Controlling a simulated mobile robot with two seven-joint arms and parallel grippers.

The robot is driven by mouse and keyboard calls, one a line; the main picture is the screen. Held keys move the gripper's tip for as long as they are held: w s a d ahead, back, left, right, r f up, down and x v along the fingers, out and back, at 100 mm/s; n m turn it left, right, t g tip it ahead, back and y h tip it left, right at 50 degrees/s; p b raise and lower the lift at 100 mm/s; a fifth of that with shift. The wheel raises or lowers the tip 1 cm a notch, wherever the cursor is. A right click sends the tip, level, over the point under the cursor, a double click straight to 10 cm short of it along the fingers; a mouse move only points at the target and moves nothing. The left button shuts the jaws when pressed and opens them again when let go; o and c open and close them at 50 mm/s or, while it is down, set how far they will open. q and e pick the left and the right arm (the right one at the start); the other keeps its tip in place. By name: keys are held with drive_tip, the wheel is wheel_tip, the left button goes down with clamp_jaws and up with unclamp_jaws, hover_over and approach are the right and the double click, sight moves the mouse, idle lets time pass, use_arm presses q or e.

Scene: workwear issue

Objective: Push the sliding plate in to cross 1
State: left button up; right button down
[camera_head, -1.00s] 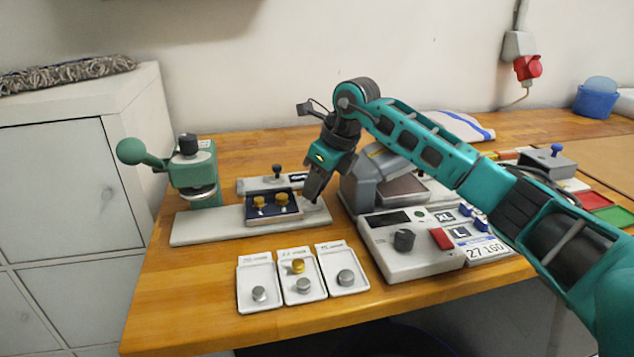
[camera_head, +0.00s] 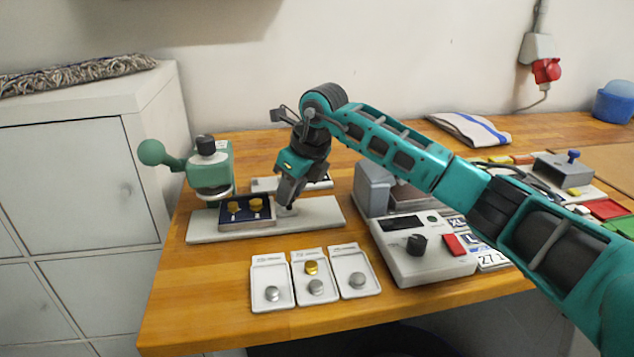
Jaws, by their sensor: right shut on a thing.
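The sliding plate (camera_head: 237,222) is dark blue with two gold pieces on it. It sits on a long pale base (camera_head: 325,214), near the base's left part. The green press (camera_head: 209,165) with a ball-ended lever stands at the base's left end, and the plate's left edge is close to the press head. My right gripper (camera_head: 286,204) points down at the plate's right end, shut on a small part there that its fingers mostly hide. Any cross on the plate is too small to make out. My left gripper is out of view.
Three white cards (camera_head: 311,291) with round silver and gold pieces lie in front. A grey device (camera_head: 423,262) with a knob and red button stands to the right. Another pale strip (camera_head: 264,184) lies behind the base. Bare wood shows at the front left.

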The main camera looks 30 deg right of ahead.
drive_tip(key=shift+w+a+r, duration=0.1)
drive_tip(key=shift+a, duration=0.25)
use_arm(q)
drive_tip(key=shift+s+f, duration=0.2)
use_arm(e)
drive_tip(key=c, duration=0.9)
unclamp_jaws()
drive_tip(key=shift+o, duration=0.2)
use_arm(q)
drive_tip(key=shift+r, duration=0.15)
use_arm(e)
drive_tip(key=shift+r, duration=0.1)
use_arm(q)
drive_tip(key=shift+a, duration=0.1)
use_arm(e)
drive_tip(key=v, duration=1.2)
drive_tip(key=shift+s+d+r, duration=0.2)
drive_tip(key=shift+r, duration=0.1)
